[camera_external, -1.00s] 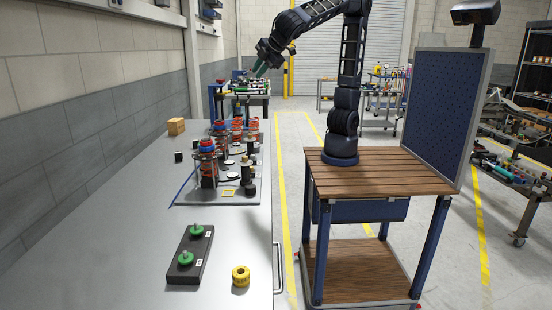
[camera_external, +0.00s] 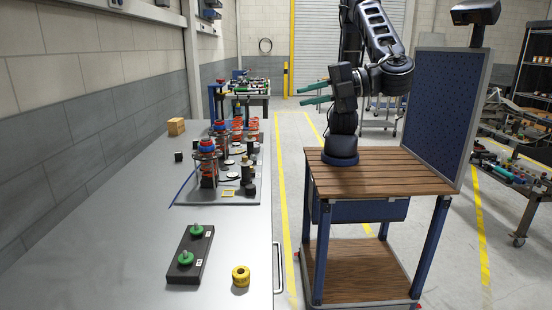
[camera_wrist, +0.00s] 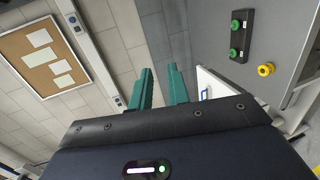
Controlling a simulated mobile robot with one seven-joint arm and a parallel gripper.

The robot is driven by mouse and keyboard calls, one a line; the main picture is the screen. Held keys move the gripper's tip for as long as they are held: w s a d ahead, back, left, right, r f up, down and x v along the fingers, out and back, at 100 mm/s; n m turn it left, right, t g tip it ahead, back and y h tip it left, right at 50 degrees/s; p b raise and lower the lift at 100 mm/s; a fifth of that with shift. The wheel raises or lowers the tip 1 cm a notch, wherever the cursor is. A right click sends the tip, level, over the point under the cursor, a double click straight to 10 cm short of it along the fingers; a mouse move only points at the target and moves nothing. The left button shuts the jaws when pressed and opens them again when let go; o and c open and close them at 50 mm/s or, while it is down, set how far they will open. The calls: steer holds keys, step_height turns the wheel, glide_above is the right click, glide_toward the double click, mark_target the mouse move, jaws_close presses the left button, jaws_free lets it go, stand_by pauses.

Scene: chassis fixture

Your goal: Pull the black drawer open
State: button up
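No black drawer front can be made out in either view. A metal bar handle (camera_external: 278,267) shows on the right side of the grey bench (camera_external: 120,235), and the face behind it is hidden from this angle. My gripper (camera_external: 301,96) is high above the floor aisle, well above and beyond the handle. Its teal fingers point left toward the bench side, apart and with nothing between them. The wrist view also shows the gripper (camera_wrist: 160,70) with a clear gap between the fingers.
On the bench are a black box with green knobs (camera_external: 190,253), a yellow ring (camera_external: 240,276), a fixture board (camera_external: 215,198) with several coloured parts, and a wooden block (camera_external: 176,126). A floor aisle separates the bench from the wooden-topped cart carrying my arm.

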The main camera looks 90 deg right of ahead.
steer(key=s+a+y, duration=0.1)
steer(key=s+a, duration=0.3)
glide_toward(280, 265)
steer(key=f, duration=0.1)
steer(key=shift+n, duration=0.4)
steer(key=x, duration=1)
steer(key=shift+r, duration=0.15)
jaws_close()
